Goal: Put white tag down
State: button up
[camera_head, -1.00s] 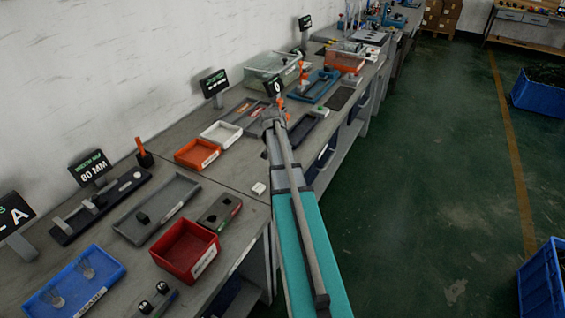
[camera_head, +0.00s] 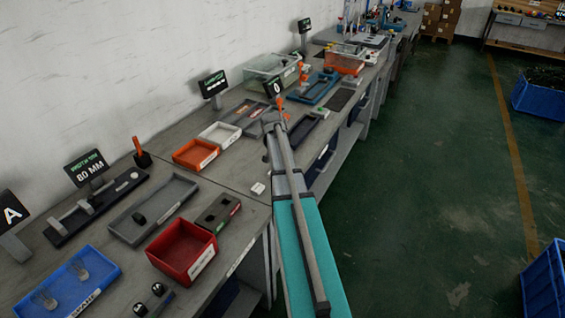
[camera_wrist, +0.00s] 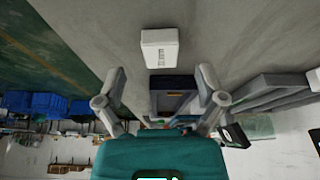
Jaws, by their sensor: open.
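The white tag (camera_head: 258,189), a small pale block, lies on the grey bench near its front edge, just left of my arm. In the wrist view the white tag (camera_wrist: 160,48) shows dark print on its side and rests on the bench surface. My gripper (camera_wrist: 162,74) is open in the wrist view, its two fingers spread wide with nothing held between them. The tag appears beyond the fingertips, roughly centred between them and apart from both. In the head view I cannot make out the fingers clearly.
A red bin (camera_head: 182,252), a dark box (camera_head: 217,213) and a grey tray (camera_head: 153,208) stand left of the tag. An orange tray (camera_head: 196,154) and a white tray (camera_head: 219,134) stand behind it. Bare bench surrounds the tag.

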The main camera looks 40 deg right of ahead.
jog(key=shift+b+x, duration=0.9)
jog(key=shift+x, duration=0.4)
jog(key=c, duration=1)
jog(key=shift+r, duration=0.2)
jog(key=shift+r+p, duration=0.95)
jog(key=shift+p, duration=0.2)
jog(key=s+a+r+p, duration=0.7)
jog(key=s+r+p, duration=0.3)
jog(key=s, duration=0.2)
jog(key=shift+r+p, duration=0.4)
